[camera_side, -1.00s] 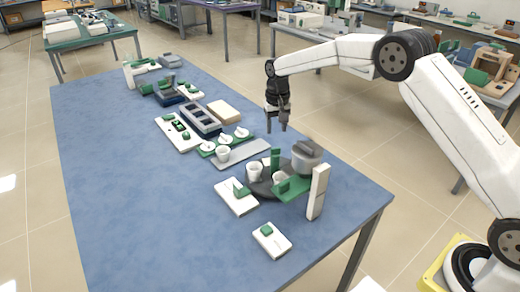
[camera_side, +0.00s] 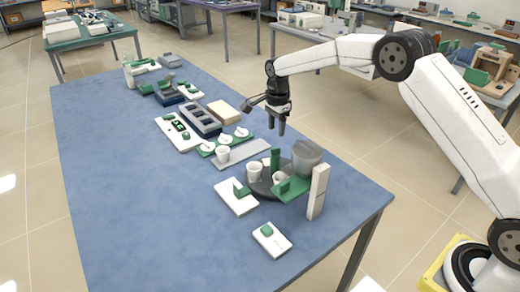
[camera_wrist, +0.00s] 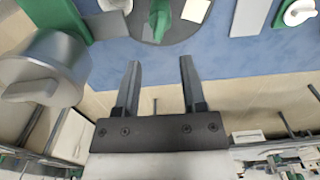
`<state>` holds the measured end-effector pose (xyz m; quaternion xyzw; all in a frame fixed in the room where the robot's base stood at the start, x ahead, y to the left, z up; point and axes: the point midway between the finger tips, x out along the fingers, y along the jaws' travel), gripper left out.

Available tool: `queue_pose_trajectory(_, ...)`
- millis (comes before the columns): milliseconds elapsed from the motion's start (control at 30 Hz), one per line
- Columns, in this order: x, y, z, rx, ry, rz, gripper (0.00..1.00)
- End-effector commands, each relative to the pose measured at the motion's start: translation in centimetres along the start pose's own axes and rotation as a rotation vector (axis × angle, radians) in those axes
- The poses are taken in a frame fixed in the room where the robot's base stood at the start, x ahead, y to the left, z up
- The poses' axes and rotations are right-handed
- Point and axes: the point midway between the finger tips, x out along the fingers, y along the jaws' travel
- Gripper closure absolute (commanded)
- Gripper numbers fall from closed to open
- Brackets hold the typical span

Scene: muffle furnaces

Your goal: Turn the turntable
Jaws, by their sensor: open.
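The turntable (camera_side: 259,188) is a dark round disc near the right end of the blue table. It carries white cups (camera_side: 254,172) and a green upright piece (camera_side: 275,160). In the wrist view the disc (camera_wrist: 143,32) shows at the top, with a green piece (camera_wrist: 162,14) on it. My gripper (camera_side: 277,129) hangs above the table's far edge, behind and above the turntable, touching nothing. In the wrist view its two fingers (camera_wrist: 160,75) are apart with nothing between them, and the disc lies beyond the fingertips.
A grey pot-like vessel (camera_side: 307,157) and a white post (camera_side: 317,192) with a green plate stand close at the turntable's right. The table's front left (camera_side: 130,210) is clear.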

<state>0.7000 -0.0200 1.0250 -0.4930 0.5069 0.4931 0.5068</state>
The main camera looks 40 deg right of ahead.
Motion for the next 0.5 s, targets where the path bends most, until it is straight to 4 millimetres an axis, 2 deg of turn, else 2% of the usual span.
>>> queue_pose_trajectory(233,-0.01,0.0,0.0,0.277,0.0,0.0,0.47)
queue_pose_trajectory(500,-0.01,0.0,0.0,0.368,0.0,0.0,0.47)
